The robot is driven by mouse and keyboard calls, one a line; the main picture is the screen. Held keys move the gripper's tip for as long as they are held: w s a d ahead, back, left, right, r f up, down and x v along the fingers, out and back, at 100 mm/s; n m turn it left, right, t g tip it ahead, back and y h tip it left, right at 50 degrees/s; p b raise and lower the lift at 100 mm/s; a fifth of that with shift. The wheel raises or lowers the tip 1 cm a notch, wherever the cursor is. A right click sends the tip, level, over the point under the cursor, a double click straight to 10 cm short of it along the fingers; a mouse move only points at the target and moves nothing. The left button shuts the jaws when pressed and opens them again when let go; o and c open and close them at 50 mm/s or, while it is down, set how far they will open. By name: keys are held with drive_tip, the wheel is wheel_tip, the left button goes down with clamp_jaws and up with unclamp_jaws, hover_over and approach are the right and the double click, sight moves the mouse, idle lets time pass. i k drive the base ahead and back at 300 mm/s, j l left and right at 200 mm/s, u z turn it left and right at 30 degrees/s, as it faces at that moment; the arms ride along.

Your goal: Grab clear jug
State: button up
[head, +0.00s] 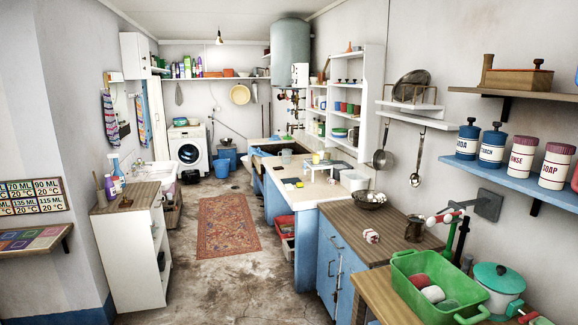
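A small, see-through greyish vessel (286,157) stands on the far part of the washtrough counter (318,190), in the middle of the head view. It looks like the clear jug, but it is too small to make out a handle or spout. A dark metal jug (414,230) stands much closer, on the wooden top of the blue cabinet at the right. My gripper is not in view, so its state does not show.
A translucent tub (354,180) and a dark bowl (369,199) stand on the right-hand worktops. A green basin (437,288) is near at lower right. The floor around the patterned rug (228,225) is clear. A white cabinet (130,240) stands at left.

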sight(287, 153)
drive_tip(key=i+j+u, duration=0.1)
drive_tip(key=i+u, duration=0.35)
drive_tip(key=i, duration=4.25)
drive_tip(key=i+j+z, duration=0.2)
drive_tip(key=i+z, duration=0.15)
drive_tip(key=i, duration=0.4)
drive_tip(key=i+j+z, duration=0.3)
drive_tip(key=i, duration=0.4)
drive_tip(key=i+j+z, duration=0.35)
drive_tip(key=i+j, duration=0.25)
